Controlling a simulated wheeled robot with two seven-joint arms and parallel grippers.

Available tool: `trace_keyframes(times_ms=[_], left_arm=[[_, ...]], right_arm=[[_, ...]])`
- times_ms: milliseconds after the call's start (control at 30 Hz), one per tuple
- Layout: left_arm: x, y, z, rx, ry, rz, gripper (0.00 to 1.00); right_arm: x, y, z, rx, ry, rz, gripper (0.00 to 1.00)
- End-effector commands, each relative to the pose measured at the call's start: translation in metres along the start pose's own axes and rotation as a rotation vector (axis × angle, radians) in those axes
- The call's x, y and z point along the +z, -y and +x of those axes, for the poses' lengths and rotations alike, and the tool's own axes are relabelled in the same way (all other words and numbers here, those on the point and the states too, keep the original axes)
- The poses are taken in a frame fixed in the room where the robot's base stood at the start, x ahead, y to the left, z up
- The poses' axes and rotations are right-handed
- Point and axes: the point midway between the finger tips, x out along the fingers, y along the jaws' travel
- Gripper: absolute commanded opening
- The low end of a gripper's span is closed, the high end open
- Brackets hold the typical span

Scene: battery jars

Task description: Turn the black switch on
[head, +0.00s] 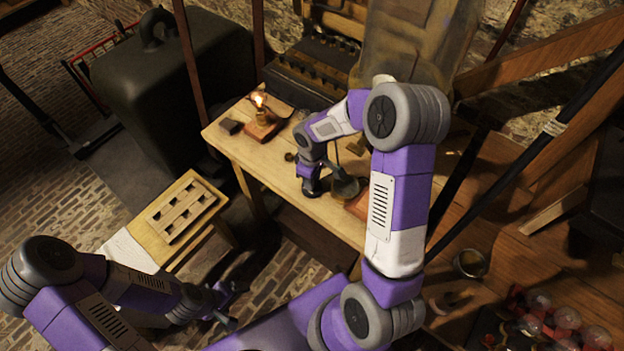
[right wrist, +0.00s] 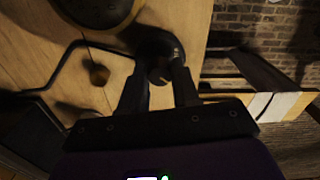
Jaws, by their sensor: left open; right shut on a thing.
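My right gripper (head: 312,186) is down at the front edge of the wooden workbench (head: 255,172). In the right wrist view its two fingers (right wrist: 160,84) are shut on a dark rounded piece, which looks like the black switch (right wrist: 156,50). The fingers hide part of it, and I cannot tell its on or off position. A small bulb (head: 259,100) glows on a wooden base (head: 262,131) on the bench. My left gripper (head: 226,302) is open and empty, low beside a small slotted wooden table, away from the workbench.
The slotted table (head: 151,222) stands at left, with a large dark tank (head: 150,85) behind it. A dark round dish (head: 345,187) and a small brown knob (right wrist: 98,74) are near my right gripper. Glass jars (head: 540,300) in a red rack stand at lower right.

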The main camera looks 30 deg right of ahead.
Motion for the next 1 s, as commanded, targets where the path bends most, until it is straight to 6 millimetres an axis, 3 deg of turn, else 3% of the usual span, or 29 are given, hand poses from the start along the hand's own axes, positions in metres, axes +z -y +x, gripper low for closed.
trace_keyframes(times_ms=[400,900,933,1000], left_arm=[[-0.0004,0.0027,0.0073,0.000,0.000,0.000,0.86],[-0.0004,0.0028,0.0076,0.000,0.000,0.000,0.86],[-0.0004,0.0028,0.0076,0.000,0.000,0.000,0.86],[-0.0003,0.0028,0.0076,0.000,0.000,0.000,0.86]], right_arm=[[-0.0009,-0.0003,-0.0008,0.001,-0.002,0.165,0.00],[-0.0007,-0.0007,-0.0011,0.001,-0.002,0.184,0.00],[-0.0007,-0.0007,-0.0011,0.001,-0.002,0.184,0.32],[-0.0007,-0.0007,-0.0011,0.001,-0.002,0.184,0.43]])
